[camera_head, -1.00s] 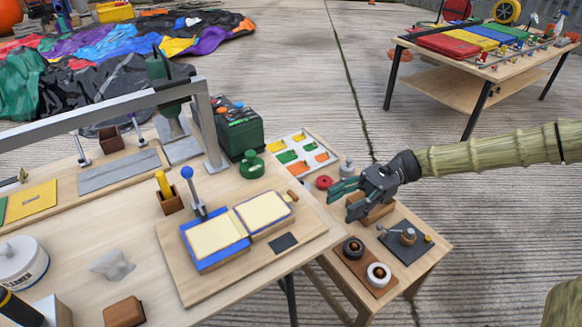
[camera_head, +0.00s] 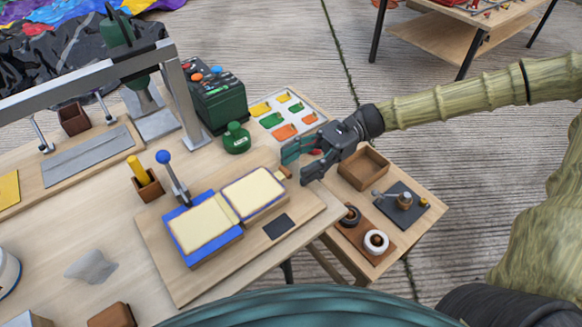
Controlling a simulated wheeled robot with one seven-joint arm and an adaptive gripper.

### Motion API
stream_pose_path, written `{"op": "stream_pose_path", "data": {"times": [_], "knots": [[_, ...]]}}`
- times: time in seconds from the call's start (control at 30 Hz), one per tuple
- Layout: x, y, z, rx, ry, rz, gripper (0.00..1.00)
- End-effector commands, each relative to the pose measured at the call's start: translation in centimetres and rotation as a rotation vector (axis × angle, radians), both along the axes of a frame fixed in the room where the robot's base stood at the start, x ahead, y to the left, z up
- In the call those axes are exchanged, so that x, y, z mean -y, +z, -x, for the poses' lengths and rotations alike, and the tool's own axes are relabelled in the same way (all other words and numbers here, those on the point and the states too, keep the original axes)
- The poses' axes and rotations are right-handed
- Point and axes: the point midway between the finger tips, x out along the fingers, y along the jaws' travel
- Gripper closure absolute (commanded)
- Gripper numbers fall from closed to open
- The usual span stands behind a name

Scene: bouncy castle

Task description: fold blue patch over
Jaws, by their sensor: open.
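A hinged press lies open on a wooden board (camera_head: 205,275) on the workbench. Its left half (camera_head: 203,230) has a cream pad on a blue base. Its right half (camera_head: 252,193) has a cream pad with a thin blue edge and a small wooden handle (camera_head: 285,173) at its far right corner. The handle appears near the gap between the fingertips; contact cannot be told.
A blue-knobbed lever (camera_head: 172,170) stands behind the left half. A side table (camera_head: 385,262) holds a wooden box (camera_head: 363,170) and rolls of tape (camera_head: 376,242).

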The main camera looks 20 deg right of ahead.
Motion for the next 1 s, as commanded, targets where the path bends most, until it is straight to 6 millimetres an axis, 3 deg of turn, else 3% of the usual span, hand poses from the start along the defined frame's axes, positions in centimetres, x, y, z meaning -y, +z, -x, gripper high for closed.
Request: {"op": "stream_pose_path", "data": {"times": [0.23,0.6,0.87,1.0], "knots": [[-2.2,0.0,0.8,0.0,0.004,0.0,0.5],[-2.5,0.0,0.9,0.0,0.003,0.001,0.5],[-2.5,0.0,0.9,0.0,0.002,0.0,0.97],[-2.5,0.0,0.9,0.0,0.002,0.0,1.0]]}}
